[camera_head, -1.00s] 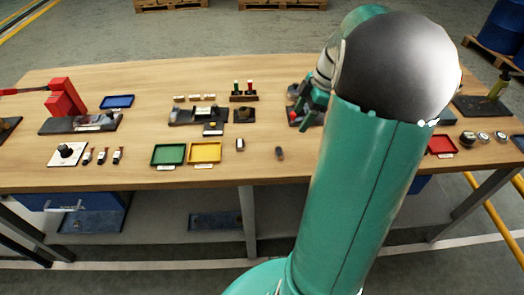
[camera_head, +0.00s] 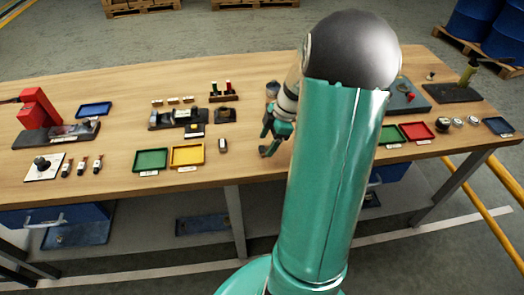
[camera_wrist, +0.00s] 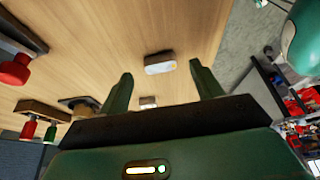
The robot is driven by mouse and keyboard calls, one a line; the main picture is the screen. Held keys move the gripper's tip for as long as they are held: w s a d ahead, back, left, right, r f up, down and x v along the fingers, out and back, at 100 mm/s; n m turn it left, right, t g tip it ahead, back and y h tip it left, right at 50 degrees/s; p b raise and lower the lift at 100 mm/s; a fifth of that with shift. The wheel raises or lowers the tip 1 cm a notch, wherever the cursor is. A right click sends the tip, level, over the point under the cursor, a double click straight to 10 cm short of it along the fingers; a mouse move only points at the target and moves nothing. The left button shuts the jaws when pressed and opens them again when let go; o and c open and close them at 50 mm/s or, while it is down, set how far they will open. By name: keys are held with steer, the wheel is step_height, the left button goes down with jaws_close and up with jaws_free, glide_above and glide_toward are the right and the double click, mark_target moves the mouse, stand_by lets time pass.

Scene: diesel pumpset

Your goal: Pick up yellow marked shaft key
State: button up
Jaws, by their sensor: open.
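A second small pale piece (camera_wrist: 148,101) is partly hidden by my gripper body. In the head view my gripper (camera_head: 267,144) hangs low over the table near its front edge. A small dark block with a pale top (camera_head: 223,144) stands to its left. I cannot tell any mark on it there.
A yellow tray (camera_head: 187,155) and a green tray (camera_head: 151,159) lie left of my gripper. A rack with red and green handles (camera_head: 223,95) stands behind. A red tray (camera_head: 416,131) lies at right. Bare tabletop surrounds my gripper at the front.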

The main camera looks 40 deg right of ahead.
mark_target(262, 151)
steer(key=x, duration=0.2)
steer(key=shift+a+f, duration=0.1)
steer(key=shift+f, duration=0.15)
steer(key=c, duration=1.1)
steer(key=shift+r, duration=0.2)
